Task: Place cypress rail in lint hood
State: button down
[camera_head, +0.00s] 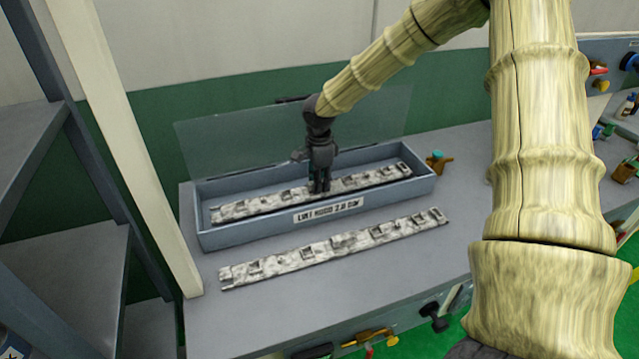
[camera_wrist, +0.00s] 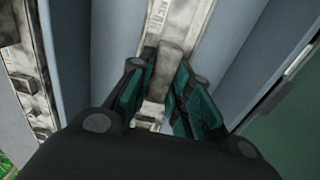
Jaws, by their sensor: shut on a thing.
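The lint hood (camera_head: 225,238) is a long grey-blue open box with a name label on its front and a clear raised lid behind. One mottled grey-white rail (camera_head: 255,205) lies lengthwise within its walls. My gripper (camera_head: 320,188) points down into the box and is shut on this rail near its middle. In the wrist view, the held rail (camera_wrist: 183,22) runs between the dark green fingers (camera_wrist: 160,98). I cannot tell whether it touches the box floor. A second, similar rail (camera_head: 335,246) lies on the bench in front; I cannot tell which is named cypress.
The grey bench (camera_head: 400,265) is bare around the second rail. A small brown-and-teal item (camera_head: 438,161) stands right of the box. A pale post (camera_head: 150,150) and shelves (camera_head: 60,260) are at left. Tools hang along the bench's front edge.

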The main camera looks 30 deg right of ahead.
jog(key=shift+w+f, duration=0.2)
jog(key=shift+f, duration=0.5)
jog(key=shift+s+d+r, duration=0.1)
jog(key=shift+s, duration=0.1)
jog(key=c, duration=1.3)
grip_release()
jog(key=shift+w, duration=0.1)
notch_tip(320, 180, up, 12)
jog(key=shift+b, duration=1.15)
